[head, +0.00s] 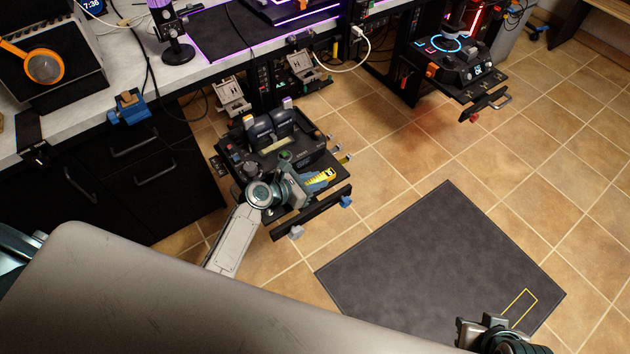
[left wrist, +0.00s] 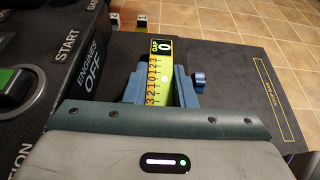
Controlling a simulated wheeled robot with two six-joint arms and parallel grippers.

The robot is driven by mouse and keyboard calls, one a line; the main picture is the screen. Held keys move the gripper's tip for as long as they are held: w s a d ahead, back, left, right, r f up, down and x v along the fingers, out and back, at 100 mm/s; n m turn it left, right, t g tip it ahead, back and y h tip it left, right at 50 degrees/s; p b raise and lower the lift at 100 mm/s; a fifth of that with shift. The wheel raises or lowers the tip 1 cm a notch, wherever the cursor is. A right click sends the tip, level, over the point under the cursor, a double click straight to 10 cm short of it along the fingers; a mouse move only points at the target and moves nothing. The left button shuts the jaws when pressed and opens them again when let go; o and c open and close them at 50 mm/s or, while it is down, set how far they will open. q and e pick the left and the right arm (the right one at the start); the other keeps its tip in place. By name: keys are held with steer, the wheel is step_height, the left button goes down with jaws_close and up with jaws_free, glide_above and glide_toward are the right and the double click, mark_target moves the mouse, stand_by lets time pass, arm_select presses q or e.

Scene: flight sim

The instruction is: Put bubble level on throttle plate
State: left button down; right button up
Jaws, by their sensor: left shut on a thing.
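The yellow bubble level (head: 322,177) is at the front right of the black throttle unit in the head view. My left gripper (head: 296,188) is shut on it. In the left wrist view the level (left wrist: 159,72) stands out lengthwise between the blue-grey fingers, its numbered scale and black end showing. The throttle plate (head: 222,160) carries levers, buttons and a small screen. The level is over or against its right part; I cannot tell whether they touch. My right gripper (head: 490,335) is partly in view at the bottom edge, and its jaws are unclear.
A dark mat (head: 430,250) with a yellow outline lies on the tiled floor, with clear room around it. A black bar (head: 318,213) with knobs runs along the throttle unit's front. A desk (head: 190,75) stands behind, and a joystick unit (head: 455,60) is at the back right.

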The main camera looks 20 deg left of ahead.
arm_select(q)
steer(key=c, duration=1.2)
jaws_free()
steer(key=shift+f, duration=0.1)
